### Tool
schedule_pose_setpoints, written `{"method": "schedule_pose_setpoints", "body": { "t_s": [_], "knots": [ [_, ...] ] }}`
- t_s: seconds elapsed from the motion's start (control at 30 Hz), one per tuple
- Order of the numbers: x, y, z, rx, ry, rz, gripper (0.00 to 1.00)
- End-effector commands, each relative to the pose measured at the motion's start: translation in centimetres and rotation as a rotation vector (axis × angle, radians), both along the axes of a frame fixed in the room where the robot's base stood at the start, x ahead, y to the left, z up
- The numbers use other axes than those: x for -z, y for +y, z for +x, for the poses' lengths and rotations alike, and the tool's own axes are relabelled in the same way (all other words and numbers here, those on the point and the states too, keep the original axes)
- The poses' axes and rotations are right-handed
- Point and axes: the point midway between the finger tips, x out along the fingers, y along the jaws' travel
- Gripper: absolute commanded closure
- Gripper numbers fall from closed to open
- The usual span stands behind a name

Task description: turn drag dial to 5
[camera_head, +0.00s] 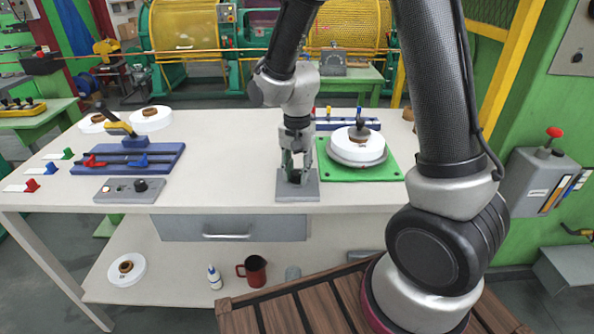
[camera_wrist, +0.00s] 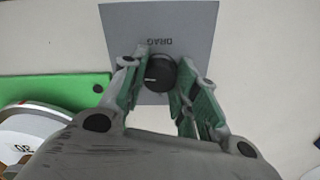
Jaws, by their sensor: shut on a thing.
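The drag dial (camera_wrist: 160,74) is a round black knob with a white pointer line, on a grey plate (camera_wrist: 185,22) lettered DRAG, which appears upside down in the wrist view. In that view the pointer line points to the left. No scale numbers are readable. My gripper (camera_wrist: 158,80) is shut on the dial, one green-padded finger on each side. In the head view my gripper (camera_head: 294,176) points down over the grey plate (camera_head: 297,194) on the white table, and the dial is mostly hidden between the fingers.
Right of the dial plate, a white spool (camera_head: 357,149) sits on a green base (camera_head: 392,172). A grey box with a black knob (camera_head: 140,186) and a blue fixture (camera_head: 168,160) stand to the left. Table room between them and my gripper is clear.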

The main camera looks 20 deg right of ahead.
Motion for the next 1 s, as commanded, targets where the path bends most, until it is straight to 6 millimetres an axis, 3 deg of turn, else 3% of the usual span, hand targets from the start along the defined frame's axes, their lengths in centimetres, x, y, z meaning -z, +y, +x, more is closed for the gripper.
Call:
{"method": "schedule_pose_setpoints", "body": {
  "t_s": [0.63,0.67,0.77,1.0],
  "knots": [
    [-0.09,0.03,0.15,0.053,-0.004,0.001,0.94],
    [-0.09,0.03,0.16,0.053,-0.004,0.001,0.68],
    [-0.08,0.03,0.13,0.053,-0.003,0.001,0.5],
    [-0.04,0.01,0.06,0.053,-0.001,0.0,0.47]
  ]
}}
